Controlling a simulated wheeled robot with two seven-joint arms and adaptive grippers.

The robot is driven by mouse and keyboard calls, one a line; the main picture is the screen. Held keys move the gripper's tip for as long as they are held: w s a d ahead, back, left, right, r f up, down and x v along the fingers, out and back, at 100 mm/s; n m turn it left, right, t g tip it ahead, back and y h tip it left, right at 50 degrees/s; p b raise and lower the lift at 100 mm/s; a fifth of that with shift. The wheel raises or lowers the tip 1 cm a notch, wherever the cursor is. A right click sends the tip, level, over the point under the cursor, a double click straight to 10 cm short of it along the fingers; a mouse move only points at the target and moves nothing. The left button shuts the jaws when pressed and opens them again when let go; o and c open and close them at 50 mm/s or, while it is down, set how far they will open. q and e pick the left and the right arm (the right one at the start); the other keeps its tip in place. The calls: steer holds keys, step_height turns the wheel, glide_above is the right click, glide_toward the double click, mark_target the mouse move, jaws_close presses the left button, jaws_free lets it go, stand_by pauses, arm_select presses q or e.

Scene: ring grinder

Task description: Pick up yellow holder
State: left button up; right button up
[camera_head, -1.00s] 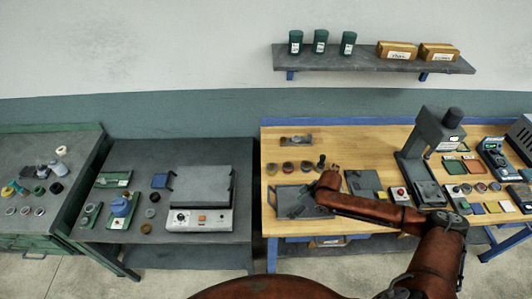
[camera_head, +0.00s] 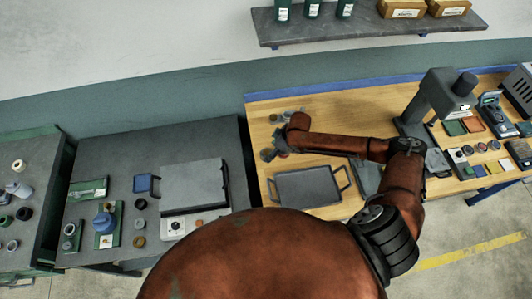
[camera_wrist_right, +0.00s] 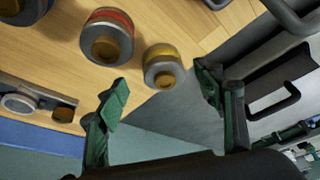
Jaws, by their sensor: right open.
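The yellow holder (camera_wrist_right: 163,66) is a short round piece with a yellow band and a brown centre, standing on the wooden bench in the right wrist view. My right gripper (camera_wrist_right: 162,98) is open, with its green fingers spread on either side just below the holder in that view. Nothing is between the fingertips, and they do not appear to touch the holder. In the head view, my right gripper (camera_head: 272,150) is low over the left part of the bench, and I cannot make out the yellow holder there. My left gripper is not in view.
A red-banded holder (camera_wrist_right: 107,37) stands left of the yellow one, with a dark round piece (camera_wrist_right: 24,10) beyond it. A grey tray with handles (camera_head: 308,187) lies close in front. A press stand (camera_head: 436,105) is farther right.

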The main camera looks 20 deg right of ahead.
mark_target(267, 152)
steer(key=a+f, duration=0.1)
steer(key=w+a+f+p, duration=0.1)
steer(key=f, duration=0.1)
steer(key=shift+w, duration=0.2)
steer(key=shift+w+f, duration=0.1)
steer(key=shift+f, duration=0.55)
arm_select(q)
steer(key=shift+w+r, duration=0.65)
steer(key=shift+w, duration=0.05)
arm_select(e)
steer(key=shift+c, duration=0.3)
steer(key=c, duration=0.8)
jaws_close()
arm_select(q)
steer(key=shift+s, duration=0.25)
arm_select(e)
steer(key=shift+r, duration=0.1)
